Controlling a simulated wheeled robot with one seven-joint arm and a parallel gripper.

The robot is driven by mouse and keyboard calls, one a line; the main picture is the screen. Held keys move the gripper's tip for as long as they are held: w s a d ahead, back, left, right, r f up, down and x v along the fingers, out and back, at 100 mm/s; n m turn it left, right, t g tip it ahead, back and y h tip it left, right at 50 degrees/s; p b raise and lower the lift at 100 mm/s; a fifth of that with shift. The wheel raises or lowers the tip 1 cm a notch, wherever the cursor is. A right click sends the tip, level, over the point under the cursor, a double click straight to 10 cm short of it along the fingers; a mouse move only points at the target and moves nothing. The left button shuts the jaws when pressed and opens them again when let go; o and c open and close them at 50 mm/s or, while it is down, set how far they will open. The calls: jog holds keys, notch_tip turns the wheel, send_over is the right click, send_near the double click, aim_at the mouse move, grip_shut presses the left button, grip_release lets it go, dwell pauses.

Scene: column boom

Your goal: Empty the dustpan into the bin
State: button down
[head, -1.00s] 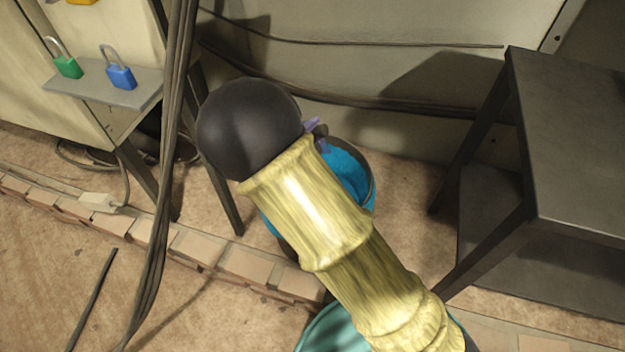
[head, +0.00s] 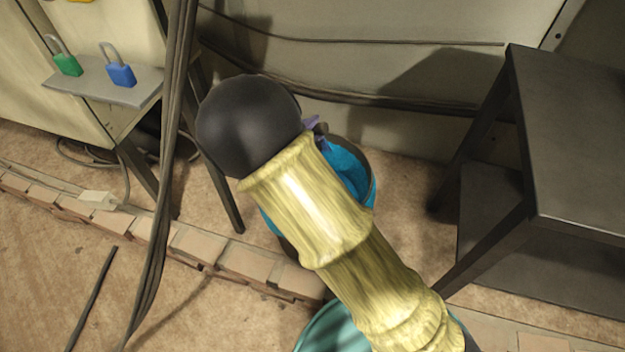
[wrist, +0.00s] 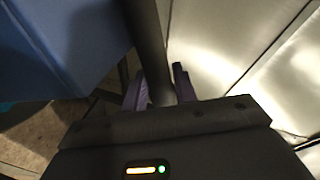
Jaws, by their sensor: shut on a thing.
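My gripper (wrist: 157,90) is shut on a dark handle (wrist: 148,45), with a purple finger on each side of it. A broad blue panel (wrist: 65,45) beside the handle fills the upper left of the wrist view; it looks like the dustpan's pan, seen very close. Whether anything lies in it is not visible. In the head view my arm hides most of the gripper; a bit of purple finger (head: 312,123) shows beyond it. Behind my arm stands a round container with a blue rim (head: 373,192), apparently the bin. Bright blue (head: 345,170) shows at its mouth; I cannot tell liner from dustpan.
A round teal thing (head: 328,330) shows at the bottom edge, partly behind my arm. A dark metal table (head: 580,130) stands at right. Cables (head: 168,170) hang at left, near a shelf (head: 95,92) with green and blue padlocks. A low brick edging (head: 190,243) crosses the floor.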

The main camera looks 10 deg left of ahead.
jog(key=shift+w+a+f+n+b, duration=0.1)
jog(key=shift+a+f+n+b, duration=0.15)
jog(key=shift+a+b, duration=0.6)
jog(key=shift+a+r+n+b, duration=0.25)
jog(key=shift+n+b, duration=0.2)
jog(key=shift+b, duration=0.1)
jog(key=shift+a+r, duration=0.1)
